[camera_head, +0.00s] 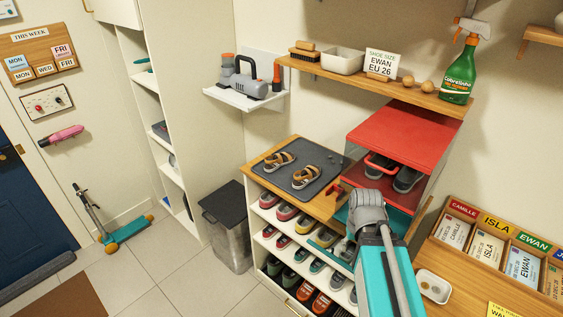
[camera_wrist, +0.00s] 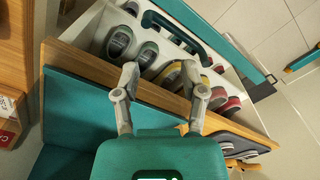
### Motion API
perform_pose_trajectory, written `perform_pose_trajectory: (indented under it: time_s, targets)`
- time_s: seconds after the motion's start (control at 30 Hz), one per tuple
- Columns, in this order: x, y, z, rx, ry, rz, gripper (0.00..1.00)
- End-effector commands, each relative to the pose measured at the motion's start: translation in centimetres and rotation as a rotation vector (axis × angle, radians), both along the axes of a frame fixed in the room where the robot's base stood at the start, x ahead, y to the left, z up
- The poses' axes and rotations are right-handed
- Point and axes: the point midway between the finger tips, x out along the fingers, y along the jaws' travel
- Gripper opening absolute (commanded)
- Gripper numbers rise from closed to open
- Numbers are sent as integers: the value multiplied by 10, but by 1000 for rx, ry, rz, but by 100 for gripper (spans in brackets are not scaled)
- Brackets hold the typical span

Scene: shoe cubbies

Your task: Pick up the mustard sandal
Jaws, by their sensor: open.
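Two mustard-tan strapped sandals lie side by side on a dark grey mat on the low cabinet top in the head view. The nearer sandal (camera_head: 306,177) is right of and in front of the farther sandal (camera_head: 279,160). In the wrist view my gripper (camera_wrist: 165,82) is open and empty, with its two fingers apart over the cabinet's wooden edge and shelved shoes. A tan-orange shape at the wrist view's lower right may be a sandal; I cannot tell.
A red cubby (camera_head: 405,135) holding dark shoes stands right of the mat (camera_head: 325,165). Shoes fill the shelves below. A wall shelf (camera_head: 380,84) with a green spray bottle (camera_head: 459,68) hangs above. A grey bin (camera_head: 229,230) stands left of the cabinet.

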Motion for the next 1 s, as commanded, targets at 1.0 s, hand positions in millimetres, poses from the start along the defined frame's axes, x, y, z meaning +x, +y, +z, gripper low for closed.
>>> perform_pose_trajectory:
  time_s: [1.0]
  targets:
    - [285,208,69,399,-1030,619,54]
